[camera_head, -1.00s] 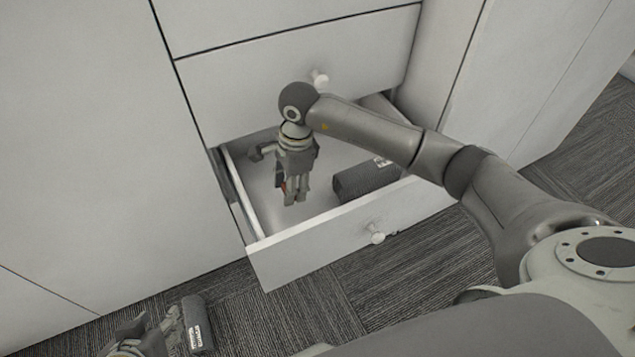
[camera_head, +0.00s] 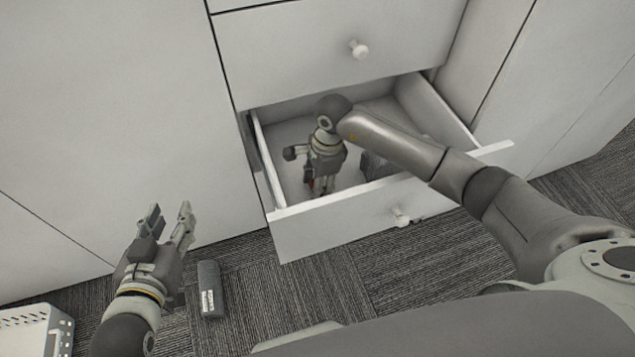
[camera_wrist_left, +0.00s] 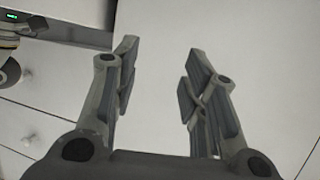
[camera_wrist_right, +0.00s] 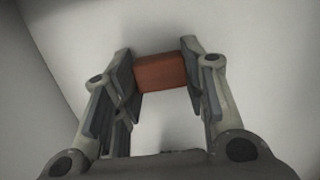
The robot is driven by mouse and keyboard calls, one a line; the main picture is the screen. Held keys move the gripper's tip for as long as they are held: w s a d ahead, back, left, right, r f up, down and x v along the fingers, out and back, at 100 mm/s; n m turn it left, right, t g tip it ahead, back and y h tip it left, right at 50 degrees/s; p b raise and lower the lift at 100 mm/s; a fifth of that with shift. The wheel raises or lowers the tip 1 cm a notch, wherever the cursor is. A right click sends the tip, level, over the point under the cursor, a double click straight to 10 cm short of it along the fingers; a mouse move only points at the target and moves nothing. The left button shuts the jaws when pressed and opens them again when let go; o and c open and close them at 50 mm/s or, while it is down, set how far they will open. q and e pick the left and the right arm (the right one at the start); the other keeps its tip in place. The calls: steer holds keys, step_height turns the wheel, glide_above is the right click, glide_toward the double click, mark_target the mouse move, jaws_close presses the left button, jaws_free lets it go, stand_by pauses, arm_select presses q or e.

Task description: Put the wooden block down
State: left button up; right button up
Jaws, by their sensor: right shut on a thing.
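The wooden block (camera_wrist_right: 161,73) is reddish brown and sits between the fingertips of my right gripper (camera_wrist_right: 162,80) in the right wrist view. In the head view my right gripper (camera_head: 320,185) points down inside the open drawer (camera_head: 345,222), near its left side. The block is mostly hidden there by the fingers. I cannot tell whether the block touches the drawer floor. My left gripper (camera_head: 172,222) is open and empty in front of the cabinet, left of the drawer. It also shows open in the left wrist view (camera_wrist_left: 157,85).
A dark cylindrical object (camera_head: 378,165) lies in the drawer, partly hidden by my right arm. A similar dark object (camera_head: 210,290) with a white label lies on the carpet (camera_head: 320,295). A white slotted box (camera_head: 38,330) stands at the lower left. A closed drawer (camera_head: 345,55) is above.

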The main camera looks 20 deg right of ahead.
steer(key=shift+f, duration=0.1)
steer(key=o, duration=0.8)
steer(key=shift+c, duration=0.2)
arm_select(q)
steer(key=shift+w+d+r+t, duration=0.1)
steer(key=shift+w+r+t, duration=0.15)
steer(key=shift+r, duration=0.2)
arm_select(e)
steer(key=r, duration=0.2)
steer(key=r+p, duration=0.1)
steer(key=r, duration=0.1)
steer(key=d+r, duration=0.1)
steer(key=r, duration=0.1)
steer(key=shift+r+p, duration=0.15)
steer(key=shift+p, duration=0.25)
arm_select(q)
steer(key=s+a+f+g+y+p, duration=0.1)
steer(key=s+a+f+g, duration=0.3)
steer(key=s+f+g, duration=0.4)
steer(key=s+f+y, duration=0.1)
steer(key=s, duration=0.2)
steer(key=shift+a+f, duration=0.15)
steer(key=shift+f, duration=0.2)
arm_select(e)
steer(key=r, duration=0.6)
steer(key=shift+d, duration=0.4)
arm_select(q)
steer(key=shift+s, duration=0.1)
